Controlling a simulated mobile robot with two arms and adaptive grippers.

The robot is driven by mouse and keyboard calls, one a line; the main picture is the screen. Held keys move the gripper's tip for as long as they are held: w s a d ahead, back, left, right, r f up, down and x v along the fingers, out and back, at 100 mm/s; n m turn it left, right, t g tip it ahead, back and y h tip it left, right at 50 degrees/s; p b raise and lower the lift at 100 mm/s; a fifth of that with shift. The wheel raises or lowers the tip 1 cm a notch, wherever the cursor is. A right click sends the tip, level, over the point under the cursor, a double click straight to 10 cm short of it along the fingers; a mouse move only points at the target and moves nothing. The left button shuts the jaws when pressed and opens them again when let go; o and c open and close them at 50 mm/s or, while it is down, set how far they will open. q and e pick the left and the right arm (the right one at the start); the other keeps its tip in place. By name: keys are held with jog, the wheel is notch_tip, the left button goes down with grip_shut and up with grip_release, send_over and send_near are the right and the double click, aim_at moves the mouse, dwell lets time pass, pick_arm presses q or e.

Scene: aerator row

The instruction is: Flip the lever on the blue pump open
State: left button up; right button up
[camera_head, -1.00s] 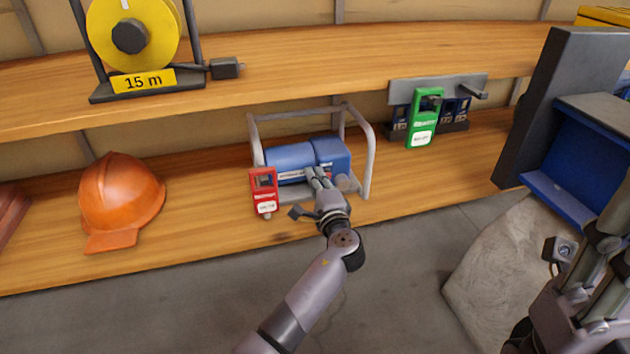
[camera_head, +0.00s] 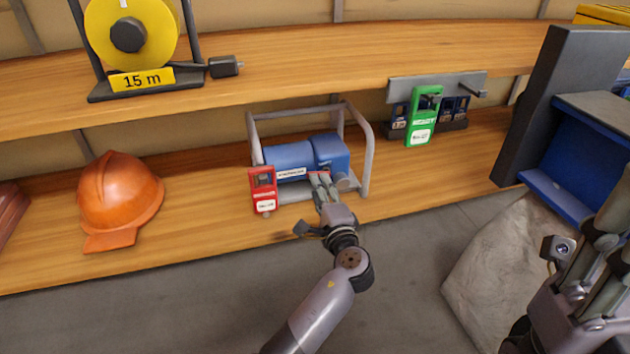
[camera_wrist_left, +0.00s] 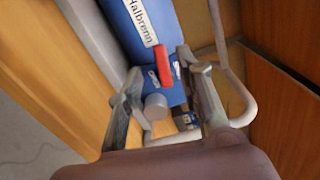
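The blue pump (camera_head: 290,157) lies inside a grey tube frame (camera_head: 367,150) on the lower shelf. In the left wrist view, the pump (camera_wrist_left: 127,35) shows a white label and a short red lever (camera_wrist_left: 165,66) near its grey round cap (camera_wrist_left: 155,107). My left gripper (camera_head: 319,176) is at the front of the pump. In the left wrist view its two fingers (camera_wrist_left: 164,72) are spread, with the lever between their tips. Contact cannot be told. In the head view the fingers largely hide the lever. My right gripper (camera_head: 603,255) is at the right edge, away from the pump, its fingertips unclear.
A red tag (camera_head: 263,190) hangs at the frame's left front. A green tag (camera_head: 424,115) hangs on a rack to the right. An orange helmet (camera_head: 120,193) sits left on the shelf (camera_head: 200,225).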

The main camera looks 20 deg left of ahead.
pick_arm(q)
jog(key=v, duration=0.7)
jog(key=shift+d, duration=0.15)
